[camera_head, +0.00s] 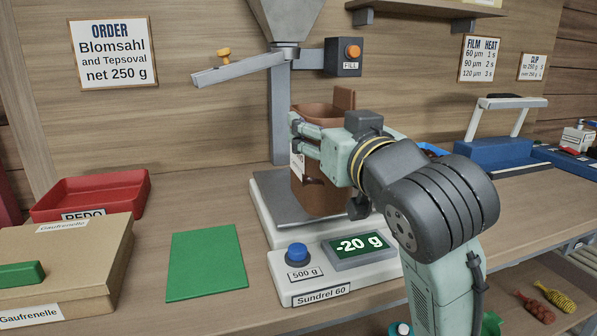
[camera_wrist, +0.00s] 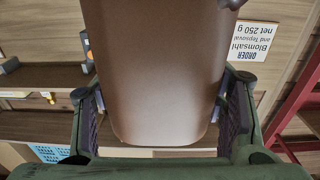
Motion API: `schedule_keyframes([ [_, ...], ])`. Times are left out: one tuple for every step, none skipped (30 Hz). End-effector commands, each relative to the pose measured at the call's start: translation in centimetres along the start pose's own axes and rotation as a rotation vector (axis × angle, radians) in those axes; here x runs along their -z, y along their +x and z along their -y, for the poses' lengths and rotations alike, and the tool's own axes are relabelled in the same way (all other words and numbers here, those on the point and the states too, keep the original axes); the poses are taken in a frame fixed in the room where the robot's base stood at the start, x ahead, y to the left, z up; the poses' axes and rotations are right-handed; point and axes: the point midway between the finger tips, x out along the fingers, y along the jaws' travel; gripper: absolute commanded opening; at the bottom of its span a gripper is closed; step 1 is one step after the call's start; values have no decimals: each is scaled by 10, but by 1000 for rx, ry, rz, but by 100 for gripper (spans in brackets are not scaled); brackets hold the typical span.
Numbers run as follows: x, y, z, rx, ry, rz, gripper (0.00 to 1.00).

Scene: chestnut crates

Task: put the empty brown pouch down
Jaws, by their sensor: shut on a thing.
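My gripper (camera_head: 299,138) is shut on the brown pouch (camera_head: 322,197), which stands upright with its open top showing. In the wrist view the pouch (camera_wrist: 158,70) fills the space between my two fingers (camera_wrist: 158,112). The pouch is over the grey plate (camera_head: 268,206) of the scale (camera_head: 384,271), below the filling spout. I cannot tell whether its base touches the plate. The scale's display (camera_head: 358,246) reads -20 g. A white label on the pouch's front is partly hidden by my gripper, and the pouch's inside is mostly out of sight.
A green mat (camera_head: 206,265) lies bare left of the scale. A red REDO tray (camera_head: 135,192) and a cardboard box (camera_head: 95,255) are further left. A grey hopper (camera_head: 284,18) with a FILL button box (camera_head: 343,57) hangs above. A blue sealer (camera_head: 495,152) stands at right.

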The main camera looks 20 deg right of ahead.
Motion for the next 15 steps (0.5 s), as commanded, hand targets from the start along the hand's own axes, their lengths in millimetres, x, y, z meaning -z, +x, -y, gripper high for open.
schedule_keyframes([
  [0,0,0,5,3,0,3],
  [-1,3,0,7,4,1,3],
  [-2,8,-1,8,5,2,3],
  [-3,14,-1,10,5,3,3],
  [-4,21,-2,10,4,4,3],
  [-5,32,-4,10,6,4,3],
  [-6,40,-6,10,6,4,3],
  [-8,49,-7,9,6,5,3],
  [-8,59,-9,9,5,4,3],
  [-9,67,-11,8,5,3,3],
  [-10,75,-12,8,5,4,3],
  [-11,86,-14,8,5,4,3],
  [-11,93,-15,7,4,3,3],
  [-13,100,-16,7,4,3,3],
  [-14,109,-18,7,5,3,3],
])
